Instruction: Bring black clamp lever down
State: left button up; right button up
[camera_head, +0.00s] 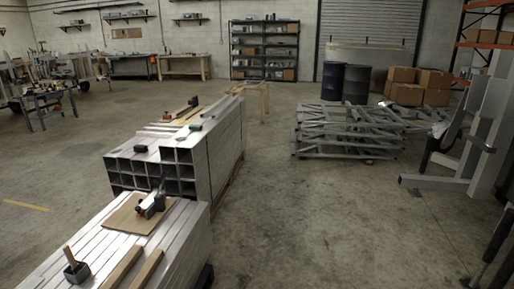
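A small clamp-like tool (152,206) with grey, red and black parts sits on a brown board (126,218) on top of the near stack of aluminium profiles (181,240). Its thin black lever (162,187) points up, roughly upright and slightly tilted. The tool is small in the picture, so its joint and jaw details cannot be made out. Neither of my grippers can be identified in the head view. Nothing is seen touching the lever.
A mallet (75,268) and two wooden strips (122,268) lie on the near stack. Square tubes (225,145) are stacked behind it. A pile of metal frames (345,135) stands right of centre. Dark rods (494,250) show at the lower right edge. The middle floor is clear.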

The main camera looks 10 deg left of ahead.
aim_at(156, 184)
jog(key=i+u, duration=0.1)
jog(key=i, duration=1.95)
jog(key=i+u, duration=0.35)
jog(key=i+l+u, duration=0.35)
jog(key=i, duration=0.2)
jog(key=j, duration=0.1)
